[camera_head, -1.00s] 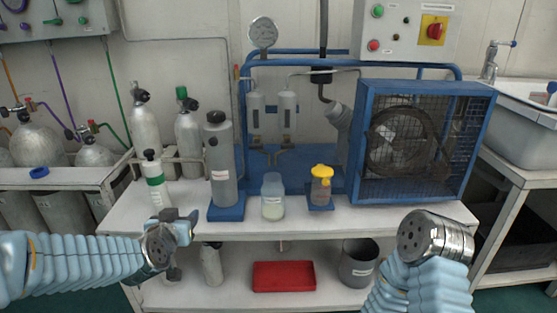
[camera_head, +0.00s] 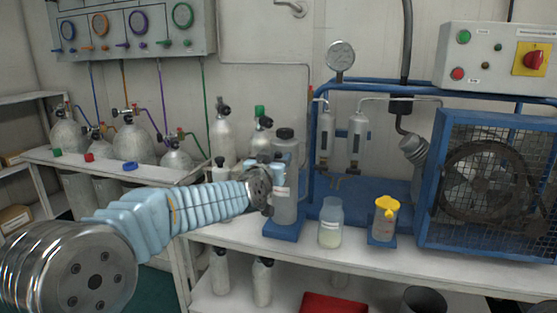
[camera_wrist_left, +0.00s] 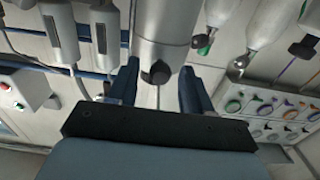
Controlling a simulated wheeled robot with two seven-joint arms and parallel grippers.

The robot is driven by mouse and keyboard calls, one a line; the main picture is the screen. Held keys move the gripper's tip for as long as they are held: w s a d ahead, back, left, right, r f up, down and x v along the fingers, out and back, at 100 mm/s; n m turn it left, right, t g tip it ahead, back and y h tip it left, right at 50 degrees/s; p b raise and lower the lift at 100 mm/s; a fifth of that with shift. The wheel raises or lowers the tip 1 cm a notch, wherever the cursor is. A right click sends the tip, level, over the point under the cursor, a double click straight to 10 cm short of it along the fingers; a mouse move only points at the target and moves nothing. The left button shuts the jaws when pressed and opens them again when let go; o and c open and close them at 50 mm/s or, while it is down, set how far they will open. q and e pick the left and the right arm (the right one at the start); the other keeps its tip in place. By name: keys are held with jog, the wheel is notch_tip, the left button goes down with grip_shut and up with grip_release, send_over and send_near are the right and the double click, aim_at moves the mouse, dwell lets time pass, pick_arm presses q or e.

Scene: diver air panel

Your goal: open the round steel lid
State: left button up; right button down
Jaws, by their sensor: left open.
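A tall grey steel cylinder (camera_head: 286,205) stands on a blue base on the bench. A round top with a black knob (camera_head: 285,132) closes its upper end; I take this to be the round steel lid, and it looks shut. My left gripper (camera_head: 276,172) is in front of the cylinder's upper part and covers some of it. In the left wrist view, which is upside down, the open fingers (camera_wrist_left: 160,88) lie either side of the black knob (camera_wrist_left: 158,72). I cannot tell whether they touch it. My right gripper is out of view.
A jar (camera_head: 331,225) and a yellow-topped cup (camera_head: 384,222) stand right of the cylinder. Gas bottles (camera_head: 222,135) stand close behind and left. A blue caged fan (camera_head: 490,185) fills the right side. A red tray (camera_head: 334,303) is on the lower shelf.

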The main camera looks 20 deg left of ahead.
pick_arm(q)
jog(key=shift+w, duration=0.95)
jog(key=shift+c, duration=0.5)
grip_shut()
